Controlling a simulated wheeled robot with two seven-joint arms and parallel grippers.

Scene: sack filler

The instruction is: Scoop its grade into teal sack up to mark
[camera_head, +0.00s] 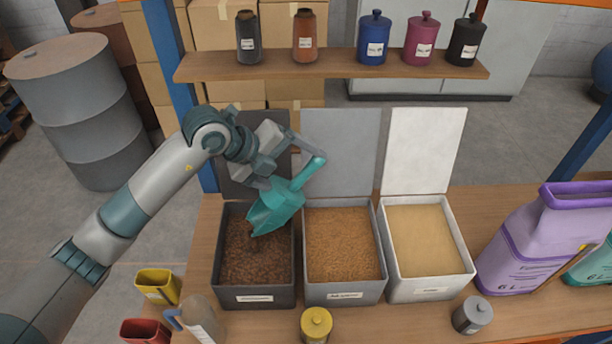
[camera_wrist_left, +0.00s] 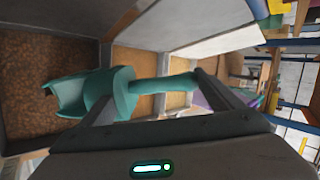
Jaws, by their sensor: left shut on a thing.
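My left gripper (camera_head: 290,165) is shut on the handle of a teal scoop (camera_head: 276,206). The scoop is tilted with its mouth down over the dark bin (camera_head: 257,298), which holds coarse brown material (camera_head: 255,262). Whether the scoop's lip touches the material is hard to tell. In the left wrist view the scoop (camera_wrist_left: 98,95) also shows between the fingers (camera_wrist_left: 160,98). My right gripper is not in view.
A mid-grey bin (camera_head: 343,292) holds tan grain and a white bin (camera_head: 432,289) holds pale fine material. Their lids stand open behind. Yellow (camera_head: 158,287) and red cups, a jug (camera_head: 200,320) and small canisters stand in front. A shelf (camera_head: 330,65) holds jars.

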